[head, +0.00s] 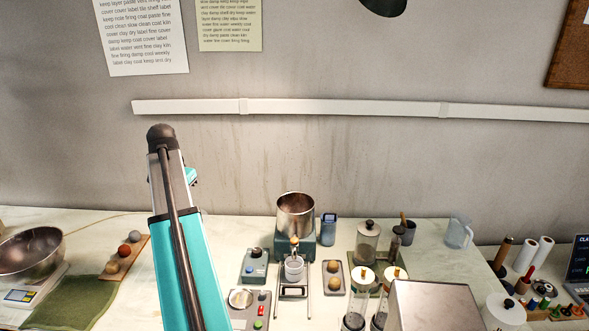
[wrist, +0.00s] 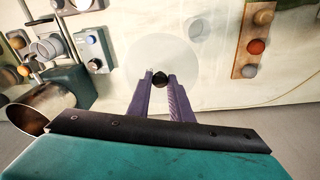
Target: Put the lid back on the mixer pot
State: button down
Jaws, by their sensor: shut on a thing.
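The mixer pot (head: 296,222) is an open metal vessel on a blue-grey base at the back of the bench. It also shows at the left edge of the wrist view (wrist: 38,106), tilted by the camera angle. My gripper (wrist: 160,79) has purple fingers shut on the dark knob of the lid (wrist: 146,58), a pale, see-through disc. The lid is held apart from the pot, to its right in the wrist view, over the pale bench. In the head view my arm hides the gripper and lid.
A wooden board with balls (head: 119,261), a green cloth (head: 62,304) and a metal bowl (head: 32,252) lie left. Control boxes (head: 255,266) stand before the pot. A wall rail (head: 340,107) runs behind.

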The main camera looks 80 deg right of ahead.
jog(key=s+d+r+m+p, duration=0.1)
jog(key=s+d+r+m, duration=0.1)
jog(key=s, duration=0.8)
jog(key=s+d+r+m+p, duration=0.1)
jog(key=s+d+r+m, duration=0.2)
jog(key=s+d, duration=0.4)
jog(key=s+d+r+m+g+p, duration=0.1)
jog(key=s+d+m, duration=0.4)
jog(key=s, duration=1)
notch_tip(320, 180, up, 2)
jog(key=shift+s+p, duration=0.15)
jog(key=shift+p, duration=0.45)
jog(key=shift+f, duration=0.15)
notch_tip(320, 180, down, 6)
jog(key=shift+b, duration=0.45)
jog(key=shift+f+p, duration=0.2)
jog(key=shift+p, duration=0.2)
dwell(1.3)
